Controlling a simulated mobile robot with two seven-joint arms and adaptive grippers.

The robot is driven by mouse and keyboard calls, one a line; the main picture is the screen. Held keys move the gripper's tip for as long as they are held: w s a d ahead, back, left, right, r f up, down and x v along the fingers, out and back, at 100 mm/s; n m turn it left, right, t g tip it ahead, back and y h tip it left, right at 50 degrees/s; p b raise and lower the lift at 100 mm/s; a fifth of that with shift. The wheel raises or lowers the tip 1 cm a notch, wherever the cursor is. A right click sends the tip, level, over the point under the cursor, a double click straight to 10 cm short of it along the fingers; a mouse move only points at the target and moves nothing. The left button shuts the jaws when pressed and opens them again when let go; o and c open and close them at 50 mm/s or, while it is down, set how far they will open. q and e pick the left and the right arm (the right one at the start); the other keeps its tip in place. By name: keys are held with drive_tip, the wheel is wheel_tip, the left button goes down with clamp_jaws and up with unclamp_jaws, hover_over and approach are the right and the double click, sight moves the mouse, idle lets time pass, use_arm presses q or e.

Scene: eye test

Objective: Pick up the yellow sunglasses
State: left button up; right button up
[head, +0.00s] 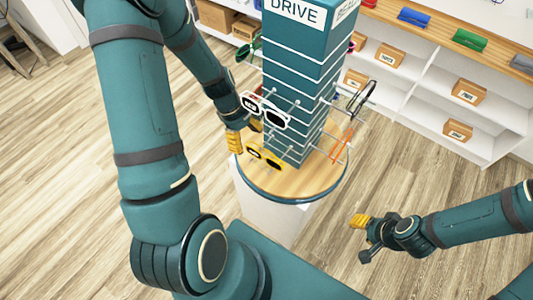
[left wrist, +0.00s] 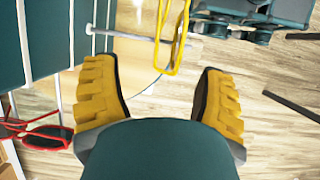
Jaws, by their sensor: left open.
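The yellow sunglasses (head: 265,156) with dark lenses hang low on the teal display tower (head: 290,90), just above its round wooden base (head: 285,187). In the left wrist view, part of a yellow frame (left wrist: 177,40) shows on a metal peg at the top, beyond the fingertips. My left gripper (head: 245,134) is open, just left of and slightly above the yellow sunglasses, apart from them. The left wrist view shows its two yellow fingers (left wrist: 160,78) spread with nothing between them. My right gripper (head: 361,220) is away at the lower right; its finger gap is unclear.
White sunglasses (head: 266,109) hang directly above the yellow pair. Orange (head: 342,143) and black glasses (head: 362,99) hang on the tower's right side. Red glasses (left wrist: 38,133) are near the left finger. White shelves (head: 428,75) with boxes stand behind. The floor at right is clear.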

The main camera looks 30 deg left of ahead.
sight(252, 147)
use_arm(q)
drive_tip(key=shift+s+d+f, duration=0.1)
drive_tip(key=shift+d+f, duration=0.65)
drive_tip(key=shift+f, duration=0.25)
drive_tip(key=shift+d+f+b, duration=0.1)
drive_tip(key=shift+f+b, duration=0.2)
drive_tip(key=shift+f, duration=0.1)
drive_tip(key=c, duration=1)
drive_tip(key=shift+r, duration=0.1)
drive_tip(key=shift+c, duration=0.2)
